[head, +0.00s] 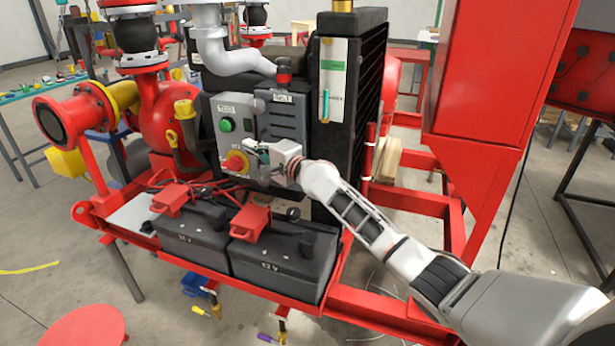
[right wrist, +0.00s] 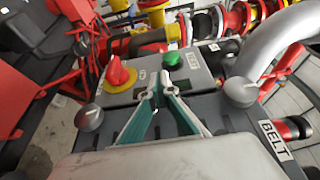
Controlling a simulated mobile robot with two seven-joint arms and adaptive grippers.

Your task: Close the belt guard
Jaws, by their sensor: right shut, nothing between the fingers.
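The belt guard is the dark grey slatted panel (head: 284,122) just right of the grey control box (head: 233,128) in the head view. In the right wrist view its dark surface lies below the fingers, with a BELT label (right wrist: 275,140) at the right. I cannot tell whether it sits flush or stands ajar. My right gripper (head: 253,148) is in front of the lower control box and the guard's lower left. Its teal fingers (right wrist: 155,84) are shut at the tips and empty; contact with the panel is unclear. My left gripper is out of view.
The control box carries a green button (head: 226,125) and a red-yellow switch (head: 235,162). Two black batteries (head: 268,262) with red clamps sit below on the red skid frame. A pale pipe (head: 222,52) bends above the guard. A tall red cabinet (head: 487,75) stands right.

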